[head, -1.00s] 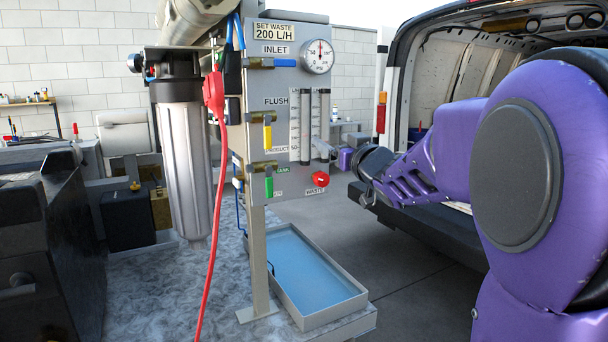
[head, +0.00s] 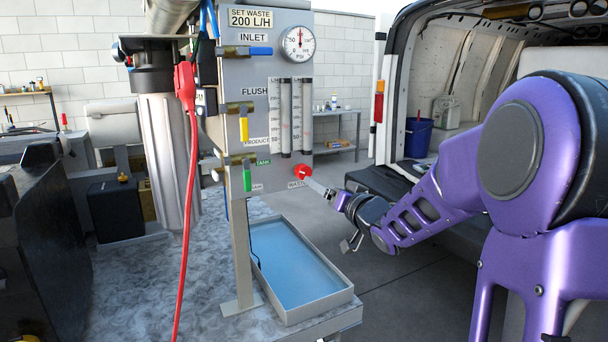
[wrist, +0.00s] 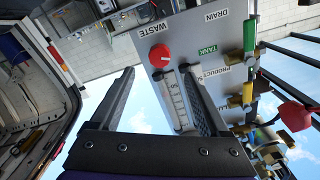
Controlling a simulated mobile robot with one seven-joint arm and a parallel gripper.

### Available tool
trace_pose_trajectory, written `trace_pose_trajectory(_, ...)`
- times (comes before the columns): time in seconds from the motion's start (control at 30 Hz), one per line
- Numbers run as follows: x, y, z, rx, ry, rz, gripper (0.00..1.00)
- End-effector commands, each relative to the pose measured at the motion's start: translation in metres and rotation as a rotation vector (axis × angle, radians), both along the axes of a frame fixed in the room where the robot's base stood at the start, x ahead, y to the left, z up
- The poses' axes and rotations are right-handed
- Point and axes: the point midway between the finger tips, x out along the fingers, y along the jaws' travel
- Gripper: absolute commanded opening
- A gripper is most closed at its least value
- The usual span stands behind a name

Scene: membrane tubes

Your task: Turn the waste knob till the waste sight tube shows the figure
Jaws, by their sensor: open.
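The red waste knob (head: 303,171) sits low on the right of the grey panel (head: 215,125), above the WASTE label. In the wrist view the knob (wrist: 160,54) lies beyond and between my spread fingertips. My gripper (wrist: 158,76) is open and empty. In the head view my gripper (head: 318,186) is just right of the knob at about its height; I cannot tell whether it touches. A sign (head: 250,18) reads SET WASTE 200 L/H.
A yellow flush lever (head: 244,129) and a green lever (head: 247,180) are on the panel's left. A shallow blue-bottomed tray (head: 343,291) lies below. A red cable (head: 188,200) hangs at left. An open van (head: 385,90) stands at right.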

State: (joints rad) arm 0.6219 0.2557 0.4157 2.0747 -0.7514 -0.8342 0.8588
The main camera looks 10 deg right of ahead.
Motion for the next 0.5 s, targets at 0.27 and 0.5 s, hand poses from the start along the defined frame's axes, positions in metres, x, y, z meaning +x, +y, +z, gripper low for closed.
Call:
trace_pose_trajectory(0.27, 0.059, 0.02, 0.0, 0.002, 0.0, 0.002, 0.79)
trace_pose_trajectory(0.5, 0.093, 0.03, 0.0, 0.001, 0.0, 0.0, 0.79)
